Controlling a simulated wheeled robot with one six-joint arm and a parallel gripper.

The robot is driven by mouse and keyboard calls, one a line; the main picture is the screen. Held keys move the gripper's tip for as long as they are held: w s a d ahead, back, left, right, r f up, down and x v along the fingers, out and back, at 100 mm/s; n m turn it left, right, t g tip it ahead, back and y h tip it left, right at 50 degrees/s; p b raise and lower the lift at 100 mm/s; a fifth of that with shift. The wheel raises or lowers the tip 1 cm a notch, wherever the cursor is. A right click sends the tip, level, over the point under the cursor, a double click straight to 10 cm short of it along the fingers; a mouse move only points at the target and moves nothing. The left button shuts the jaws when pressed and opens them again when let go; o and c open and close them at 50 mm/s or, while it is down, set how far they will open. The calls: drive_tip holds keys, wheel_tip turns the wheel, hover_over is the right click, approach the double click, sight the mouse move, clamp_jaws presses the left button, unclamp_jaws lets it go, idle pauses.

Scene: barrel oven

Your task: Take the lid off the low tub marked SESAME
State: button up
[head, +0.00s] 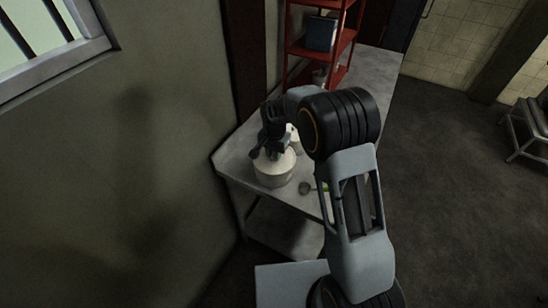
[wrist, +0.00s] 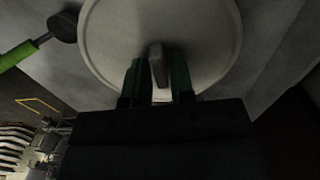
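A low, round, pale tub (head: 273,174) stands on the near end of the grey counter, its lid on top. In the wrist view the lid (wrist: 110,50) is a broad pale disc with a raised grip, the lid's handle (wrist: 157,62), near its middle. My gripper (head: 272,152) is directly above the tub, pointing down. In the wrist view my gripper's (wrist: 158,78) two dark green fingers lie on either side of the handle, with no clear gap seen. No SESAME marking can be read in either view.
A round dark-headed tool with a green handle (wrist: 22,52) lies beside the tub. A pale container (head: 295,140) stands just behind it, partly hidden. A red shelf (head: 333,48) stands farther back on the counter (head: 375,80).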

clamp_jaws()
drive_tip(key=shift+r, duration=0.15)
